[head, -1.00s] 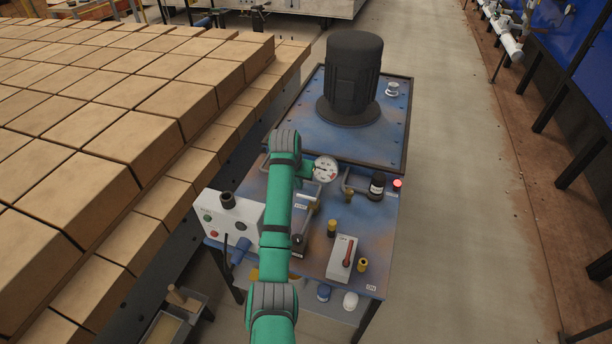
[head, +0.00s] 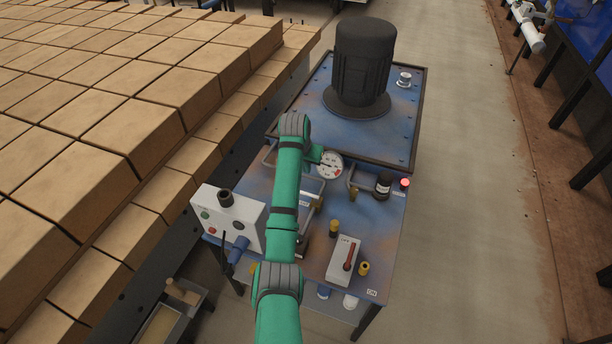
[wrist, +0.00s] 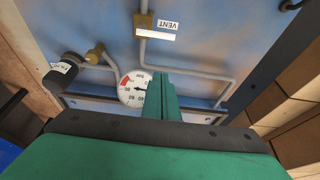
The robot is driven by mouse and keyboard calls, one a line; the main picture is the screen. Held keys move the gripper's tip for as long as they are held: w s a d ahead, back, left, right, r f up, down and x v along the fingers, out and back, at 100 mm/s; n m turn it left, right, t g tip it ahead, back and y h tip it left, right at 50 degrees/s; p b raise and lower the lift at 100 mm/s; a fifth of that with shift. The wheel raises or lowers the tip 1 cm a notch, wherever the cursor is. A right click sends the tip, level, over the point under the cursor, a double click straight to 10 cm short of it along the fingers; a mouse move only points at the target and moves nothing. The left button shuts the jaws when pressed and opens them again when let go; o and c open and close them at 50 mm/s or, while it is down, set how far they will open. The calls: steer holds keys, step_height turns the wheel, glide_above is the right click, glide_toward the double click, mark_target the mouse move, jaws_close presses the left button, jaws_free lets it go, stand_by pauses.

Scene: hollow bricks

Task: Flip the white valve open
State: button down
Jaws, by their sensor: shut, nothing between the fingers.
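In the wrist view a small brass valve (wrist: 143,21) sits on a grey pipe of the blue panel, beside a VENT label. A plain white bar (wrist: 155,36) lies across it and looks like its white handle. My gripper (wrist: 161,78) is shut and empty, its green fingers in front of the panel, apart from the valve and overlapping the gauge's edge. In the head view my gripper (head: 316,154) is beside the upper left of the round gauge (head: 330,165).
A black motor (head: 362,65) stands behind the panel. A white box with a red lever (head: 343,260) and yellow caps are at the front right; a white control box (head: 228,219) is at the left. Stacked bricks (head: 100,110) fill the left.

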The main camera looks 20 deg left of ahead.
steer(key=shift+s+f, duration=0.2)
steer(key=shift+f, duration=2.1)
steer(key=shift+s+f, duration=0.2)
steer(key=shift+f, duration=2.1)
steer(key=shift+w, duration=0.1)
